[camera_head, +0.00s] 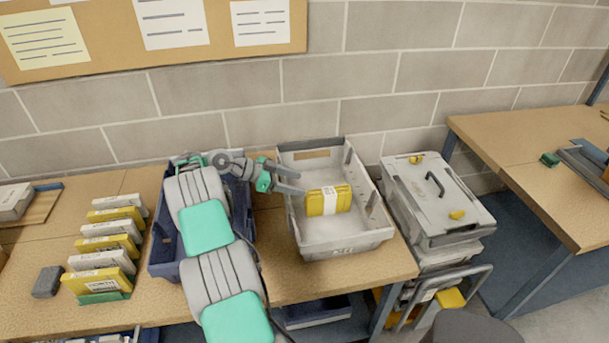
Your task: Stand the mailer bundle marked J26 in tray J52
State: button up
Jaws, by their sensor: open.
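A yellow mailer bundle with a white band (329,200) is inside the grey tray (347,246) on the bench. The print on its band is too small to read, so I cannot confirm J26.
A dark blue tray (161,254) stands left of the grey tray, partly hidden by my arm. A row of yellow and white bundles (108,243) stands further left, near a dark block (48,281). A grey lidded case (438,200) is stacked right of the bench (392,272).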

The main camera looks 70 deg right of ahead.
jog(key=w+a+r+n+t+h, duration=0.1)
jog(key=w+a+r+n+t, duration=0.2)
jog(key=w, duration=0.4)
jog(key=w+a+r+n+t+h, duration=0.1)
jog(key=w+a+r+n, duration=0.15)
jog(key=w+r, duration=0.3)
jog(key=w+a+r+n+t+y, duration=0.1)
jog(key=w+a+r+n+t, duration=0.3)
jog(key=a, duration=0.4)
jog(key=w+a+r+n+t, duration=0.3)
jog(key=w+a+n, duration=0.2)
jog(key=w+a, duration=0.25)
jog(key=a+r+n+t+y, duration=0.25)
jog(key=a+n, duration=0.35)
jog(key=a, duration=1.1)
jog(key=s+a+f+n+y, duration=0.1)
jog(key=s+a+n, duration=0.3)
jog(key=a, duration=0.5)
jog(key=s+a+f+n+t+y, duration=0.1)
jog(key=s+a+n+y, duration=0.2)
jog(key=a, duration=0.7)
jog(key=s+n, duration=0.2)
jog(key=s, duration=0.1)
jog(key=shift+s+f+y, duration=0.15)
jog(key=shift+s+y, duration=0.15)
jog(key=shift+y, duration=0.05)
jog(key=shift+t, duration=0.25)
